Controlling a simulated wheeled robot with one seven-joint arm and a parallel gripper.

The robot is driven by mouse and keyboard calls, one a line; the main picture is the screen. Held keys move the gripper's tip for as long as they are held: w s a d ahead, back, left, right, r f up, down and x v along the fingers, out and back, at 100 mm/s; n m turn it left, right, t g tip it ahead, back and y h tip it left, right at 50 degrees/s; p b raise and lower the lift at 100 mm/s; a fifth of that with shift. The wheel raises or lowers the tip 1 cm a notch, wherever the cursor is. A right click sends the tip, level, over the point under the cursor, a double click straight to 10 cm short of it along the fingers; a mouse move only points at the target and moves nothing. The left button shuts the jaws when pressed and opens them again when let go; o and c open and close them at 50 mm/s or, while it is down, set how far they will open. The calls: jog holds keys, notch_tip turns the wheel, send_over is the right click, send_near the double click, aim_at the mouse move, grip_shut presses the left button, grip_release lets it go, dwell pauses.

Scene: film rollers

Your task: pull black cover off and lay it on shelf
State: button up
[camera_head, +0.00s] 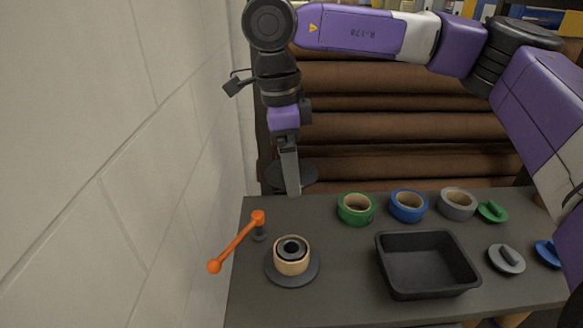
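My gripper (291,182) points down above the back left of the dark shelf (340,300). The black cover (308,175), a flat round disc, is up at its fingers, clear of the shelf top. One grey finger crosses in front of the disc. The other finger is hidden, and the grip looks shut on the cover. Below and in front stands a tan ring-shaped roll (291,267) with a dark core, on a round black base (291,281). Nothing covers its top.
An orange crank handle (236,242) stands left of the roll, near the white wall (110,150). A black tray (428,290) sits to the right. Green (356,219), blue (408,215) and grey (457,211) rings and several coloured lids lie farther back and right.

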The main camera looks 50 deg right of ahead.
jog(key=shift+r+p, duration=0.95)
jog(key=shift+r, duration=0.9)
